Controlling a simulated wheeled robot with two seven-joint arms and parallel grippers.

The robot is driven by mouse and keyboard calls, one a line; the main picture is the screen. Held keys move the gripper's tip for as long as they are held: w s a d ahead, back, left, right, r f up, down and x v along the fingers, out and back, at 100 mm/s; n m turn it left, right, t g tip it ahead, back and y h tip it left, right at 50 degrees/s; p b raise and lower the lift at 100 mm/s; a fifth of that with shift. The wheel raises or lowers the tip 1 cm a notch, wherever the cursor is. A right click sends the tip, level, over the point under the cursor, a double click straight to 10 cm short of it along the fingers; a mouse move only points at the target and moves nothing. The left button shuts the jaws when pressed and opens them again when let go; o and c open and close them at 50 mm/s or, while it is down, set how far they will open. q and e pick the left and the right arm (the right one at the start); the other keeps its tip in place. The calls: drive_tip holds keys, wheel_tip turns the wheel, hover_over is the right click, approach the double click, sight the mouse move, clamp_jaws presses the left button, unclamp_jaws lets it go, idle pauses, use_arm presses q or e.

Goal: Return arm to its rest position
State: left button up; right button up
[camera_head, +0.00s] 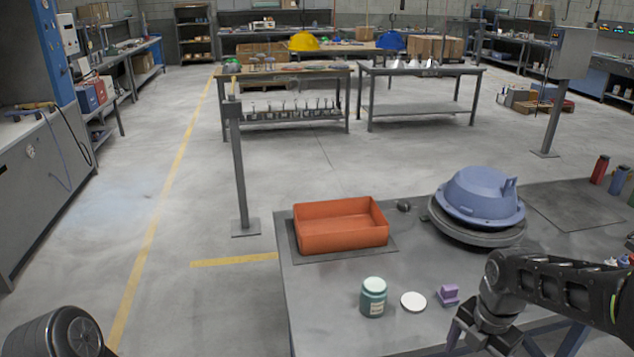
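My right arm comes in from the right edge, and its gripper (482,342) hangs low over the front of the grey table (420,331). Its fingers are dark and partly cut off by the bottom edge, so I cannot tell whether they are open or shut. I see no object held in it. A rounded dark link of my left arm (62,333) shows at the lower left corner, and the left gripper is out of view.
On the table are an orange bin (342,240) on a dark mat, a teal jar (373,298), a white lid (413,301), a purple block (448,295) close to my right gripper, and a blue hood (480,196) on a round grey base. Open floor lies left of the table.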

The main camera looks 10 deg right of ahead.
drive_tip(key=w+a+f+m+t+y, duration=0.1)
drive_tip(key=w+a+f+m+t, duration=0.2)
drive_tip(key=w+m, duration=0.45)
drive_tip(key=s+a+f+m+t+y, duration=0.1)
drive_tip(key=s+a+f+m+y, duration=0.15)
drive_tip(key=a+f+m, duration=1.1)
drive_tip(key=s+a+f+m+g, duration=0.2)
drive_tip(key=s+a+f, duration=0.3)
drive_tip(key=s, duration=0.5)
drive_tip(key=s+a+f+m+g, duration=0.1)
drive_tip(key=s+a+f+m, duration=0.1)
drive_tip(key=s+a+f, duration=0.4)
drive_tip(key=s+f, duration=0.1)
drive_tip(key=s, duration=0.3)
drive_tip(key=shift+f+g+y, duration=0.35)
drive_tip(key=shift+g, duration=0.05)
